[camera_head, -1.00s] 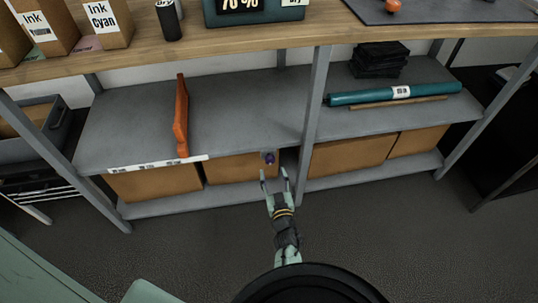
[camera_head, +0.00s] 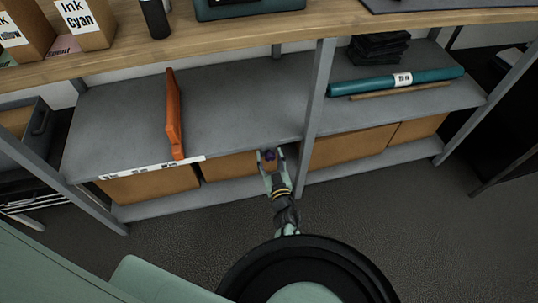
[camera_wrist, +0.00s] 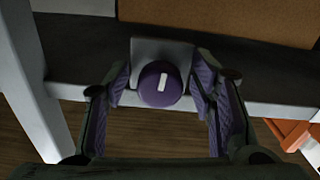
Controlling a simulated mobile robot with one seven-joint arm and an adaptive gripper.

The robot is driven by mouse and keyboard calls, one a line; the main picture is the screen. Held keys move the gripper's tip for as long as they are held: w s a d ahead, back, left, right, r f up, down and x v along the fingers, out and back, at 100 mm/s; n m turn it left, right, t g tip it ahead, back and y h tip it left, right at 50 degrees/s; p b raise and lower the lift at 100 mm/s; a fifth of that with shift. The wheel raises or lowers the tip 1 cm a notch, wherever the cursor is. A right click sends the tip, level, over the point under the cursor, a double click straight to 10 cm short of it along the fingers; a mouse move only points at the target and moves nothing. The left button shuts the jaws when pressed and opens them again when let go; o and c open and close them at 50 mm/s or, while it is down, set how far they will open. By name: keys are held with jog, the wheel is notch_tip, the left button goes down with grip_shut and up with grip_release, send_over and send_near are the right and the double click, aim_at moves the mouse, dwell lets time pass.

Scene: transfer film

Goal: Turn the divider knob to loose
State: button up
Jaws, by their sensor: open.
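The divider knob (camera_head: 269,155) is a small purple round knob on a grey plate at the front edge of the grey shelf. In the wrist view the knob (camera_wrist: 160,84) is seen face on, with a white mark standing nearly upright on it. My gripper (camera_head: 271,160) is at the shelf edge, its fingers open on either side of the knob. In the wrist view the purple-lined fingers (camera_wrist: 160,90) flank the knob with gaps on both sides. The orange divider (camera_head: 173,115) stands upright on the shelf to the left.
A label strip (camera_head: 150,168) runs along the shelf's front edge at left. A grey post (camera_head: 314,105) stands close to the right of my gripper. Cardboard boxes (camera_head: 350,146) sit on the lower shelf. A teal roll (camera_head: 395,80) lies on the right shelf.

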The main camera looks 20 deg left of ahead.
jog(key=c, duration=1.2)
jog(key=shift+n, duration=0.6)
jog(key=o, duration=1.2)
